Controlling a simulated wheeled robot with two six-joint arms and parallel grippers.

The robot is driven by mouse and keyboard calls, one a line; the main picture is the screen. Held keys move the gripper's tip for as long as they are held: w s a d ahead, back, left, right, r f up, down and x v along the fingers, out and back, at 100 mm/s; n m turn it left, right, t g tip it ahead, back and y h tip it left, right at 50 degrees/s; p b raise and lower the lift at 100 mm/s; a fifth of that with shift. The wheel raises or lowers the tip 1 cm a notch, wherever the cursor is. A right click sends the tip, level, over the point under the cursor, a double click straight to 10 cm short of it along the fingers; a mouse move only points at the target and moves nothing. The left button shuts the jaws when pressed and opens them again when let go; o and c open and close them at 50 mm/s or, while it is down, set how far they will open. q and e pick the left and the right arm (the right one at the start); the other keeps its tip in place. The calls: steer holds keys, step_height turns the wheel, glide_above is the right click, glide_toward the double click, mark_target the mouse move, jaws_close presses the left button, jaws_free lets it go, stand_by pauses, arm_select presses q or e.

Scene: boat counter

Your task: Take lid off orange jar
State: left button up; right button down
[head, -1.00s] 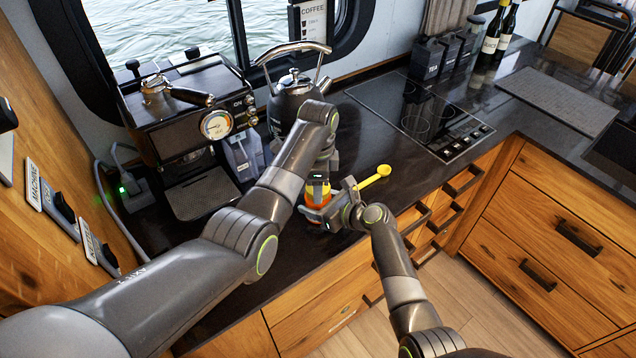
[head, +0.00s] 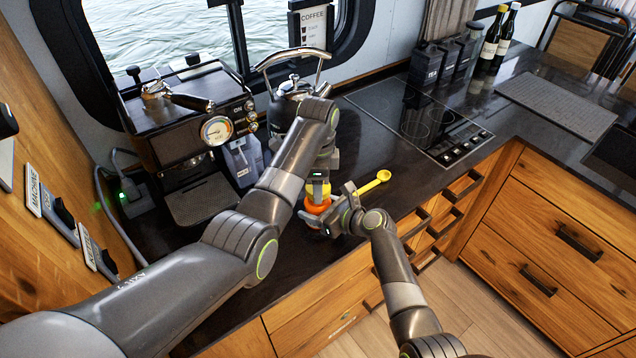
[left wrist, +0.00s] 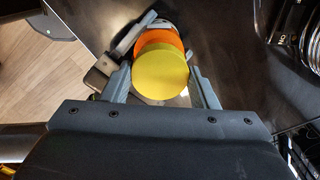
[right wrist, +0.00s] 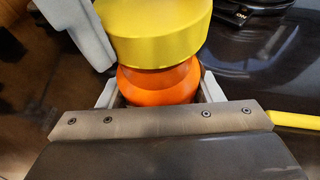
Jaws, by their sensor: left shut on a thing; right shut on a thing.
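The orange jar (head: 318,207) is near the counter's front edge, below a round yellow lid (head: 318,190). The lid is right above the jar in the right wrist view (right wrist: 152,30), with the orange body (right wrist: 158,85) under it. I cannot tell whether they are apart. My left gripper (left wrist: 162,82) is shut on the lid from above, one finger on each side. My right gripper (right wrist: 155,92) is shut around the orange body from the front right. In the left wrist view the orange top (left wrist: 157,40) shows beyond the lid's edge. The jar's base is mostly hidden.
A yellow scoop (head: 372,182) is just right of the jar. A kettle (head: 293,100) and an espresso machine (head: 190,130) stand behind and left. A cooktop (head: 415,115) is at the back right. Dark counter is free between jar and cooktop.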

arm_select(q)
steer(key=shift+r, duration=2.05)
arm_select(e)
steer(key=shift+c, duration=1.6)
jaws_free()
